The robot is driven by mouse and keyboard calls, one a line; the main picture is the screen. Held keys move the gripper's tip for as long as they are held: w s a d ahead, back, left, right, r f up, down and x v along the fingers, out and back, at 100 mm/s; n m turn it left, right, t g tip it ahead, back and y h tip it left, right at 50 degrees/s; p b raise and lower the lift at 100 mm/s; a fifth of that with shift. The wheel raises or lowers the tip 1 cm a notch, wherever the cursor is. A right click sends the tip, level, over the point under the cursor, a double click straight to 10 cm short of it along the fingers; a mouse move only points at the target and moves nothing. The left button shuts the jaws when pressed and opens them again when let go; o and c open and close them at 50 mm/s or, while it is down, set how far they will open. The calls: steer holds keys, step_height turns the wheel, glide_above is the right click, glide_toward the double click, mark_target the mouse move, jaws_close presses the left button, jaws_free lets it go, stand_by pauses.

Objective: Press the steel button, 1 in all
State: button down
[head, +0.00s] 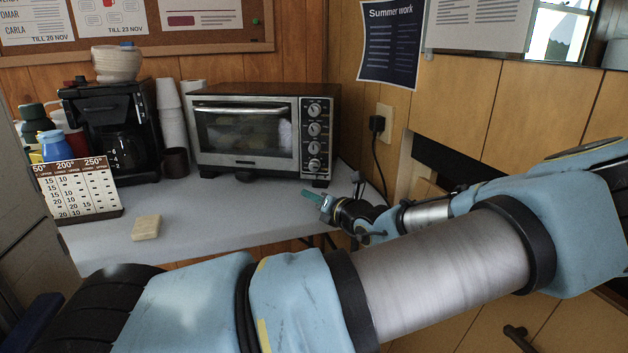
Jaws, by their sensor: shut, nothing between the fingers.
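The toaster oven (246,104) stands on the grey counter with its glass door shut. A column of round steel-coloured controls (314,130) runs down its right front panel. The lowest round control (314,164) looks smaller and may be the steel button, but I cannot tell for sure at this size. My gripper (308,194) is shut and empty, with teal fingertips pointing left. In the picture it is just below the oven's lower right corner, apart from the controls. How far it is in front of the panel is hard to tell.
A black coffee maker (112,130), stacked cups (172,120) and a brown cup (176,162) stand left of the oven. A chart stand (78,190) and a beige block (146,227) are on the left counter (200,225). A plug and cord (377,124) hang on the right wall.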

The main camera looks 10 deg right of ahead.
mark_target(315, 177)
steer(key=w, duration=0.1)
steer(key=w+d, duration=0.1)
steer(key=w, duration=0.1)
steer(key=w+d, duration=0.1)
steer(key=w, duration=0.1)
steer(key=shift+w+r, duration=0.1)
steer(key=shift+w, duration=0.05)
steer(key=shift+w+d, duration=0.4)
steer(key=shift+w, duration=0.4)
stand_by(1.3)
steer(key=shift+w+d+p, duration=0.1)
steer(key=shift+w+p, duration=0.25)
steer(key=shift+p, duration=0.05)
steer(key=shift+w+d, duration=0.15)
steer(key=shift+w, duration=0.25)
stand_by(0.5)
steer(key=shift+s, duration=0.1)
steer(key=shift+s+a+p, duration=0.3)
steer(key=shift+s+p, duration=0.35)
steer(key=shift+s, duration=0.05)
